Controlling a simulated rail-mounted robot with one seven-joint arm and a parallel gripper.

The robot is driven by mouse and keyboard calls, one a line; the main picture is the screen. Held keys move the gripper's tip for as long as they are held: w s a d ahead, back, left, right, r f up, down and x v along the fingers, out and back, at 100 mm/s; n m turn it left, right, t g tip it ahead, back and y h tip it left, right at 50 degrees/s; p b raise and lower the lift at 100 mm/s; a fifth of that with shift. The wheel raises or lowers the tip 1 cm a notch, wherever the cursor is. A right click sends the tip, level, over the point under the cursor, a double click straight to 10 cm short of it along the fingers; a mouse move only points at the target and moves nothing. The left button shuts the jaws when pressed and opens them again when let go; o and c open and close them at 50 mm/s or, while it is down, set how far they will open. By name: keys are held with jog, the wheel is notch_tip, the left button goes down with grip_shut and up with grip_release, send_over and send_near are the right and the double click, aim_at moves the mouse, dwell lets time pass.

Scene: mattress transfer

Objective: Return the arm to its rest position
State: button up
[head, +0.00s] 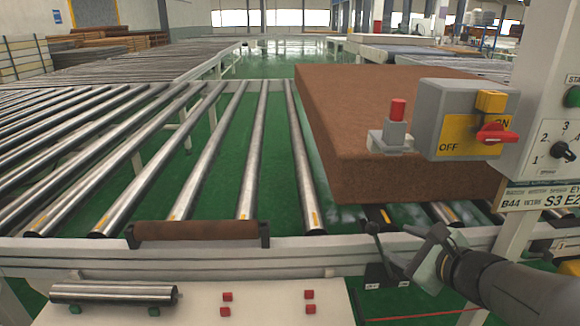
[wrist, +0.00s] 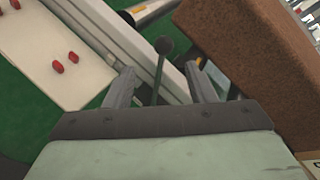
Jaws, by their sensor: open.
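My gripper (head: 408,250) is low at the right of the head view, in front of the conveyor's front rail. In the wrist view my gripper (wrist: 160,70) is open, with a finger on each side of a dark lever (wrist: 158,84) with a ball knob. The lever (head: 373,230) also shows in the head view, just left of the fingers. I cannot tell whether either finger touches it. The brown mattress (head: 400,120) lies on the rollers beyond my gripper, and its side (wrist: 245,45) fills the upper right of the wrist view.
A control box (head: 455,118) with a red switch and a post (head: 540,100) with dials stand close on the right. A brown-wrapped roller (head: 195,230) sits on the front rail. A white panel (head: 250,305) holds a loose steel roller (head: 115,293). Roller conveyors extend left.

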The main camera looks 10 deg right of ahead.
jog(key=s+a+r+n+g+y+p, duration=0.2)
jog(key=a+n+g+p, duration=0.3)
jog(key=a, duration=0.3)
jog(key=s+a+r+n+g+y+p, duration=0.2)
jog(key=a+n+g+p, duration=0.1)
jog(key=a+n+p, duration=0.4)
jog(key=s+a+r+n+g+h+p, duration=0.2)
jog(key=s+r+n+g+h+p, duration=0.2)
jog(key=s+n+p, duration=0.4)
jog(key=n+g+h, duration=0.1)
jog(key=n+h, duration=0.1)
jog(key=n, duration=0.4)
jog(key=shift+s+a+n, duration=0.3)
jog(key=shift+a+n, duration=0.05)
jog(key=shift+n, duration=0.05)
jog(key=shift+r, duration=0.1)
notch_tip(320, 180, down, 10)
jog(key=d+b, duration=0.1)
jog(key=b, duration=0.8)
jog(key=shift+d+f+h, duration=0.2)
jog(key=shift+d+h, duration=0.05)
jog(key=shift+h, duration=0.05)
